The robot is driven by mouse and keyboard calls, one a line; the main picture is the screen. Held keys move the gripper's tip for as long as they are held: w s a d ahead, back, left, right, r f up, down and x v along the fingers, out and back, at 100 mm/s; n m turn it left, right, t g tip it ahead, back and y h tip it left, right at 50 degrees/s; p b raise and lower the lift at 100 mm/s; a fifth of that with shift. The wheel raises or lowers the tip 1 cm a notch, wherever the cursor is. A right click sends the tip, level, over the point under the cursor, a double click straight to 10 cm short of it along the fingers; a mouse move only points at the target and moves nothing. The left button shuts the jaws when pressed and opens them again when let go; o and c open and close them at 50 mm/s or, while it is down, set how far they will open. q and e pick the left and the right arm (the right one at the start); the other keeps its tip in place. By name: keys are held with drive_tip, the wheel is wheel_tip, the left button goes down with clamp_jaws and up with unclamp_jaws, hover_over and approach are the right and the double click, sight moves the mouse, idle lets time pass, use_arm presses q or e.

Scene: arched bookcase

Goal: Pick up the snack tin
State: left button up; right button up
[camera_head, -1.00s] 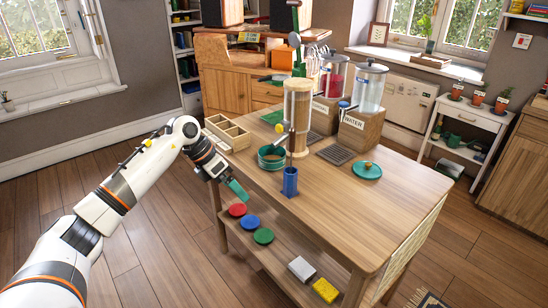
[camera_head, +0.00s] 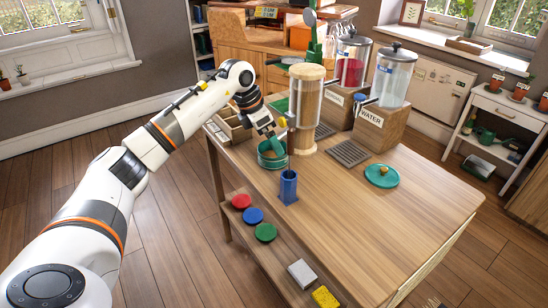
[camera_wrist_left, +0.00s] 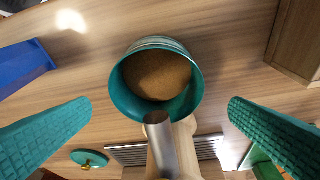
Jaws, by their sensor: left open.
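The snack tin, a round teal open-topped tin (camera_head: 267,157) with brown grainy contents, stands upright on the wooden table beside the clear dispenser tube. In the left wrist view it also shows (camera_wrist_left: 152,108), centred between my fingers, its brown fill visible. My left gripper (camera_head: 274,142) is right above the tin, its teal fingers spread open on either side in the wrist view, with gaps to the tin. Part of the tin is hidden by the gripper in the head view. A teal lid with a knob (camera_head: 382,175) lies apart to the right. My right gripper is not in view.
The tube dispenser (camera_head: 306,105) stands close to the tin, its metal spout (camera_wrist_left: 161,145) near the rim. A blue cup (camera_head: 288,187) is in front, a wooden compartment box (camera_head: 228,125) behind left. The table's front right is clear.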

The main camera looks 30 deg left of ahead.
sight(273, 155)
use_arm(q)
drive_tip(key=x, duration=0.5)
drive_tip(key=shift+s+f+b, duration=0.15)
drive_tip(key=shift+f+b, duration=0.05)
drive_tip(key=shift+b, duration=0.15)
drive_tip(key=c, duration=1)
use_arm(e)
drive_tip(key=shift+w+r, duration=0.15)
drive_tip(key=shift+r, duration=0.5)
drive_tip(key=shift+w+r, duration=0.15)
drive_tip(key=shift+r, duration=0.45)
use_arm(q)
drive_tip(key=shift+r, duration=0.15)
